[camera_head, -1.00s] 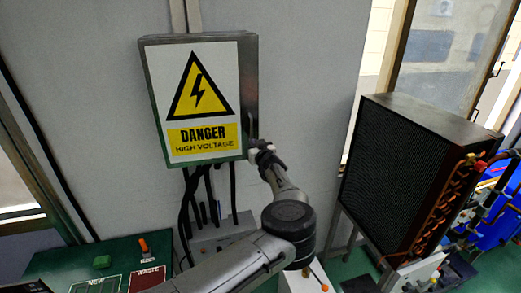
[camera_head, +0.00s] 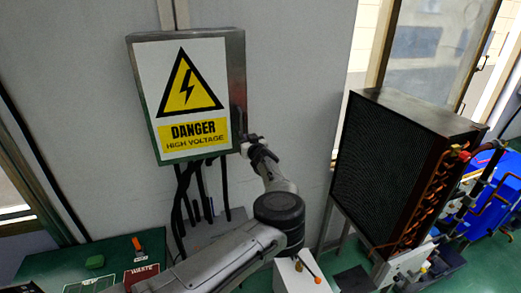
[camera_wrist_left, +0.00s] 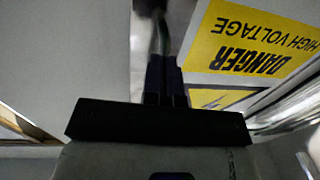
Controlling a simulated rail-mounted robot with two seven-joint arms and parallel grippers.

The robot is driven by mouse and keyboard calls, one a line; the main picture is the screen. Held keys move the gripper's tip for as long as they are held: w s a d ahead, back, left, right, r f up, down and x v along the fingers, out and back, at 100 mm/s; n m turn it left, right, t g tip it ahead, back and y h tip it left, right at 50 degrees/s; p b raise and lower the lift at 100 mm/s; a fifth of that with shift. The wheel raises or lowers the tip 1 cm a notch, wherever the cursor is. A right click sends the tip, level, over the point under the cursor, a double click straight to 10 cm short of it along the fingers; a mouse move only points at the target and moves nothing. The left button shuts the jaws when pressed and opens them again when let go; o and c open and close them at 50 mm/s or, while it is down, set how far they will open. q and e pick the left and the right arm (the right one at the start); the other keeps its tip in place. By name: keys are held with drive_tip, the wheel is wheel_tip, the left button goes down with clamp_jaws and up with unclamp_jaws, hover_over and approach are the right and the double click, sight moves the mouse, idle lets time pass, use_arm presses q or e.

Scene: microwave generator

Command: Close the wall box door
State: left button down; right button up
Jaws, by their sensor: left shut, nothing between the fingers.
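The wall box (camera_head: 240,80) hangs on the grey wall at the upper left of the head view. Its door (camera_head: 146,78) carries a yellow and white danger sign and looks flush with the box front. I see no clear gap along its edges. My left gripper (camera_head: 245,142) is shut and empty at the lower right corner of the box; whether it touches the box cannot be told. In the left wrist view, the gripper's dark fingers (camera_wrist_left: 163,78) are together beside the upside-down sign (camera_wrist_left: 250,42). My right gripper is not in view.
Black cables (camera_head: 181,205) hang below the box. A dark finned radiator unit (camera_head: 385,170) with copper pipes stands to the right. A green bench (camera_head: 60,265) with a waste label lies at the lower left. Bare wall lies between box and radiator.

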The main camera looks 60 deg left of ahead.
use_arm(q)
drive_tip(key=d+b, duration=0.2)
drive_tip(key=d, duration=1)
drive_tip(key=shift+d+r+b, duration=0.15)
drive_tip(key=shift+d+b, duration=0.2)
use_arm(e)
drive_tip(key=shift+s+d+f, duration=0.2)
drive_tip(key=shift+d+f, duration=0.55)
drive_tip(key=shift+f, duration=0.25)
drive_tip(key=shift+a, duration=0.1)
